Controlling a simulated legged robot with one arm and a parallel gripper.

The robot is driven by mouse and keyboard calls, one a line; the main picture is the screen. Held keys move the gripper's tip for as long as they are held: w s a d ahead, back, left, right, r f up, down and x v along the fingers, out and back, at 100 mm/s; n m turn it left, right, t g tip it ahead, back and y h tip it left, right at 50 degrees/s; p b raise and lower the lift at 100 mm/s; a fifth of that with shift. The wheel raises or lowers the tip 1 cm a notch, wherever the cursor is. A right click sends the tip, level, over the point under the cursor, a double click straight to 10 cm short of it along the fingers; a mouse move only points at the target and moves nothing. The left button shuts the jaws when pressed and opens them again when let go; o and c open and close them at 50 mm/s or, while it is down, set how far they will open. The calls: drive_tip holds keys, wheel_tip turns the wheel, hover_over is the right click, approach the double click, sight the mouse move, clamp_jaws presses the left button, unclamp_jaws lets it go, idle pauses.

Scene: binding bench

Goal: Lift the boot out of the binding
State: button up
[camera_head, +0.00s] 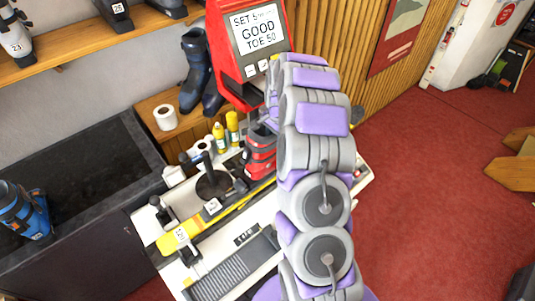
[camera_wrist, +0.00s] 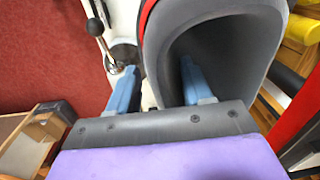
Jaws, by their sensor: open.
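The red and dark grey boot (camera_head: 260,158) stands upright at the far end of the yellow ski (camera_head: 205,222) on the bench. My arm hides part of the boot and the binding around its sole. In the wrist view the boot's grey cuff (camera_wrist: 222,35) gapes open close in front of me. My gripper (camera_wrist: 158,86) is open at the cuff rim. Its left blue finger is outside the cuff wall and its right blue finger is inside the opening, with the wall between them. I cannot tell whether either finger touches it.
A red machine (camera_head: 226,50) with a lit screen stands close behind the boot. Yellow bottles (camera_head: 219,134) and a white roll (camera_head: 166,117) are to its left. Red floor on the right is mostly open.

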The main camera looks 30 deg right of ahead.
drive_tip(key=shift+w+f, duration=0.1)
drive_tip(key=shift+f, duration=0.65)
clamp_jaws()
drive_tip(key=shift+r, duration=0.1)
